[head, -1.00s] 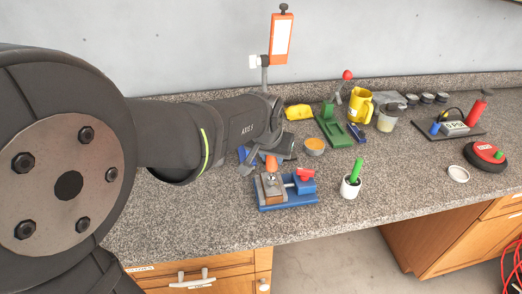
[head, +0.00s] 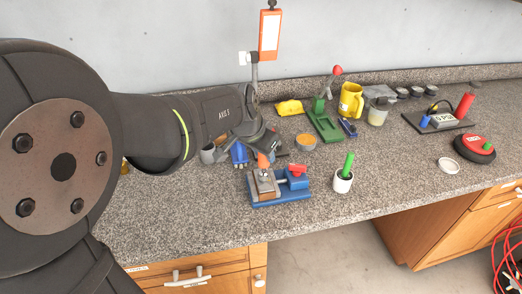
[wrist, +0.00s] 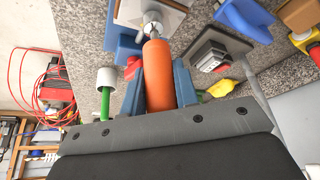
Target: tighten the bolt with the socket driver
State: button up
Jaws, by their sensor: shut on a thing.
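The socket driver (head: 263,160) has an orange handle and stands, slightly tilted, over the workpiece block. In the wrist view my gripper (wrist: 157,78) is shut on the orange handle (wrist: 158,75), with a blue finger on each side. The driver's metal socket end (wrist: 152,28) points at the block's plate (wrist: 172,18). The bolt is hidden under the socket, and I cannot tell how deeply it is seated. The block (head: 265,188) is held in a blue vise (head: 283,198) with a red handle (head: 298,171). In the head view my gripper (head: 257,151) is partly hidden by my wrist.
A white cup with a green handle (head: 343,182) stands right of the vise. The front right of the counter (head: 395,185) is mostly clear.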

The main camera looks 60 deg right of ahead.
jog(key=shift+m, duration=0.3)
jog(key=shift+n+t, duration=0.3)
jog(key=shift+n, duration=0.4)
jog(key=shift+r, duration=0.1)
jog(key=shift+r, duration=1.9)
